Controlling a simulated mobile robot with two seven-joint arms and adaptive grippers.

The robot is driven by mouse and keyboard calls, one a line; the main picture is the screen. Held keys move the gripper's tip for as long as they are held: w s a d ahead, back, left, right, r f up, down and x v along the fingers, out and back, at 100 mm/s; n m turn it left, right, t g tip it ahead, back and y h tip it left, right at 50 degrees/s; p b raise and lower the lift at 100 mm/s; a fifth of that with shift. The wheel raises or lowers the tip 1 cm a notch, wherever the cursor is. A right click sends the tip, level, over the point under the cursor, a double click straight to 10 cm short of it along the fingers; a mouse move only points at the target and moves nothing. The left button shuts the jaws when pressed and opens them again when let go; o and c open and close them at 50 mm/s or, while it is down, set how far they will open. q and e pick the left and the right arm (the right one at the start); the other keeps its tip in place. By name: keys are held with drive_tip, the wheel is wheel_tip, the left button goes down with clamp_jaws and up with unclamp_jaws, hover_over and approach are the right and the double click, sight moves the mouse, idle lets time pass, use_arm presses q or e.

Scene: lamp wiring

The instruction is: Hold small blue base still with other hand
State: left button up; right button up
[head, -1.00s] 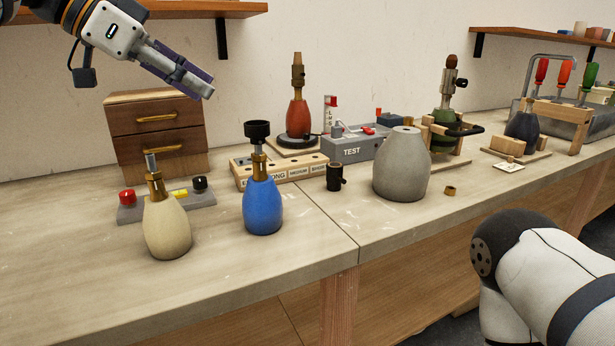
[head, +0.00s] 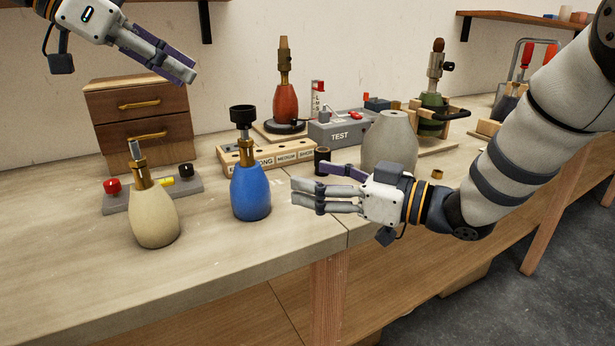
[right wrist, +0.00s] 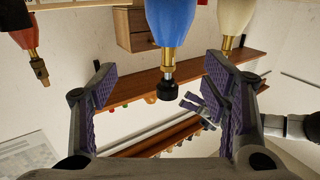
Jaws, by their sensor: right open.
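The small blue base (head: 250,192) stands upright on the bench, with a brass neck and a black cup-shaped socket (head: 243,116) on top. My right gripper (head: 308,183) is open and empty just right of the blue base, apart from it, its fingers pointing at it. In the right wrist view the blue base (right wrist: 169,20) shows upside down at the top, between and beyond the open fingers (right wrist: 160,85). My left gripper (head: 190,70) is high at the upper left, above the drawer box and away from the base; whether its fingers are parted is unclear.
A cream base (head: 154,218) stands left of the blue one. A grey base (head: 389,140) is partly hidden behind my right gripper. A wooden sorting block (head: 290,157), black socket (head: 321,158), TEST box (head: 340,133) and red lamp (head: 283,100) stand behind. The front bench strip is clear.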

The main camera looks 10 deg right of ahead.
sight(253, 163)
drive_tip(key=x, duration=0.9)
drive_tip(key=s+a+r+x, duration=0.1)
drive_tip(key=x, duration=0.3)
drive_tip(key=shift+a, duration=0.15)
clamp_jaws()
drive_tip(key=c, duration=1.1)
unclamp_jaws()
drive_tip(key=shift+c, duration=0.2)
drive_tip(key=c, duration=0.4)
drive_tip(key=shift+o, duration=0.2)
